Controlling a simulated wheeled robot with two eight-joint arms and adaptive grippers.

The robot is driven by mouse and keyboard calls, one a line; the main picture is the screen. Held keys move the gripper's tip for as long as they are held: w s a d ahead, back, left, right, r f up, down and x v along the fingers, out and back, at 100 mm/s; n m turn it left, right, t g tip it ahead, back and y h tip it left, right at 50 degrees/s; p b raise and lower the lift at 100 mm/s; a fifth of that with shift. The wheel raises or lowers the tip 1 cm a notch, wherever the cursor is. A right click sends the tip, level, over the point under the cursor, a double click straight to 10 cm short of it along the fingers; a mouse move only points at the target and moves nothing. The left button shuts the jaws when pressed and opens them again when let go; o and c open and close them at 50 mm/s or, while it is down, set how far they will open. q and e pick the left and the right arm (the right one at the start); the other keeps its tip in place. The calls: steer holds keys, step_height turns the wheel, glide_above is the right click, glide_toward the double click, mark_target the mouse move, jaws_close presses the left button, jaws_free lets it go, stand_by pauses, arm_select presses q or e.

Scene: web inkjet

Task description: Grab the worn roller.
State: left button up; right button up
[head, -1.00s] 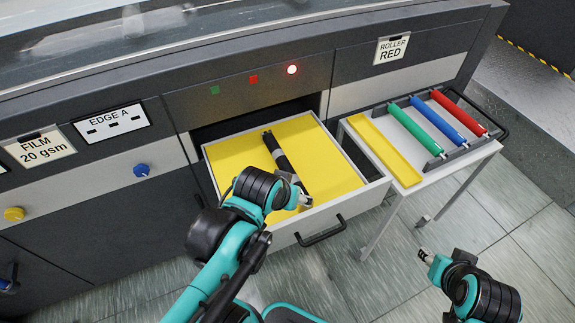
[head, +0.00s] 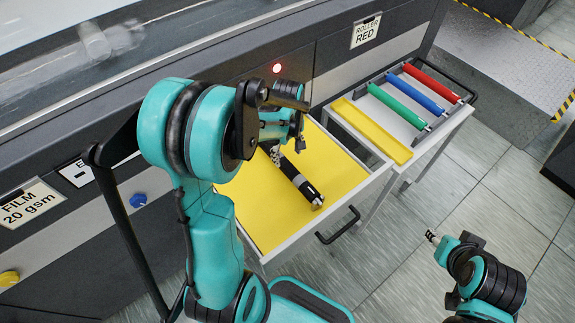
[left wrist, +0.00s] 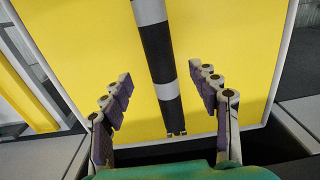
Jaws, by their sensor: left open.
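The worn roller (head: 297,180), black with grey bands, lies in the open yellow-lined drawer (head: 333,178). Its far part is hidden behind my left arm in the head view. My left gripper (head: 275,150) is over the drawer at the roller's far part, largely hidden by its own arm. In the left wrist view the roller (left wrist: 158,60) runs between the open fingers of the left gripper (left wrist: 161,85), with a gap on each side. My right gripper (head: 432,237) is at the lower right, away from the drawer; its jaws are too small to read.
A side cart (head: 430,140) right of the drawer holds green (head: 396,106), blue (head: 422,95) and red (head: 432,83) rollers and a yellow tray (head: 371,131). A red lamp (head: 277,68) glows on the machine front.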

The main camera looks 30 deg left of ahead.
mark_target(287, 164)
arm_select(q)
step_height(287, 164, down, 6)
steer(key=shift+a+f+b, duration=0.15)
steer(key=shift+f+b, duration=0.05)
steer(key=shift+b, duration=0.85)
jaws_close()
